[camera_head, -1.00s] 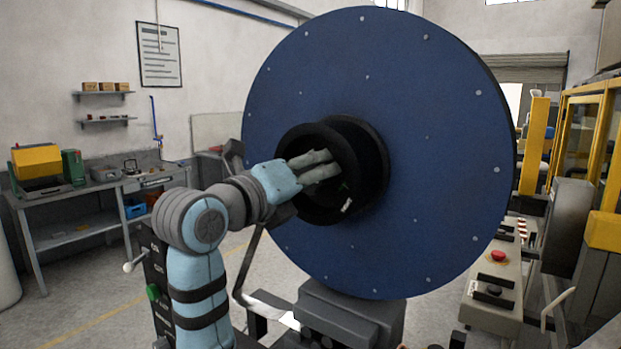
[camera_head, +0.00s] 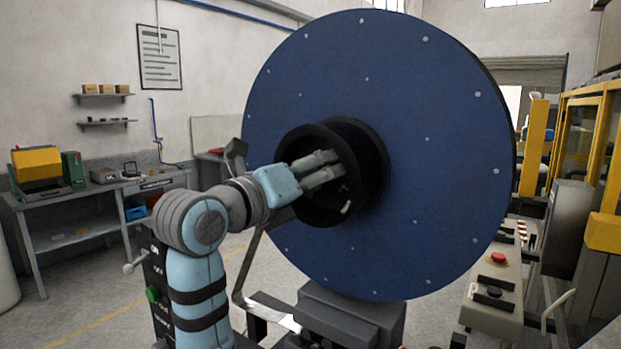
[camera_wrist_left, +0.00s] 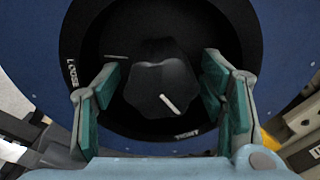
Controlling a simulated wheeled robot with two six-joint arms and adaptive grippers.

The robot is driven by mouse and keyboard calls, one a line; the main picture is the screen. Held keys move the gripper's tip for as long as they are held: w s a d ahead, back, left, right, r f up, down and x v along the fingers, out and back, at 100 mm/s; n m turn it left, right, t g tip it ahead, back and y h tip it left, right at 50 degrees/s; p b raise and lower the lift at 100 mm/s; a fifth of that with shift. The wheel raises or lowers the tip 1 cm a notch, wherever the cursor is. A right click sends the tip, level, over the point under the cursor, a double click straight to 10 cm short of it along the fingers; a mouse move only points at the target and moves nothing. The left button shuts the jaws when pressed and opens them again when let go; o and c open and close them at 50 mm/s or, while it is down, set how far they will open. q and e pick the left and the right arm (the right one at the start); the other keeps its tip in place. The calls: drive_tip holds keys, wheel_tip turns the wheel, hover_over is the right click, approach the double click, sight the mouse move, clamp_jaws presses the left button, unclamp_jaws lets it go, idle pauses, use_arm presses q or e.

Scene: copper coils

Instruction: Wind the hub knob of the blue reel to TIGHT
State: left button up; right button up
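The blue reel (camera_head: 420,150) stands upright in the head view, with a black hub (camera_head: 372,165) at its middle. The hub knob (camera_wrist_left: 158,78) is dark and lobed in the left wrist view. Its white pointer line (camera_wrist_left: 167,103) slants down and right, toward the word TIGHT (camera_wrist_left: 186,135) on the hub rim. The word LOOSE (camera_wrist_left: 72,75) is at the left of the rim. My left gripper (camera_head: 330,168) reaches into the hub. Its fingers (camera_wrist_left: 160,98) are open on both sides of the knob, with dark gaps showing between pads and knob. My right gripper is not in view.
A grey workbench (camera_head: 85,200) with a yellow-and-green machine (camera_head: 38,167) stands at the left. A control box with a red button (camera_head: 498,258) and a yellow-framed machine (camera_head: 590,130) are at the right. A dark stand (camera_head: 350,315) is below the reel.

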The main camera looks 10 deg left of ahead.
use_arm(q)
drive_tip(key=v, duration=1.2)
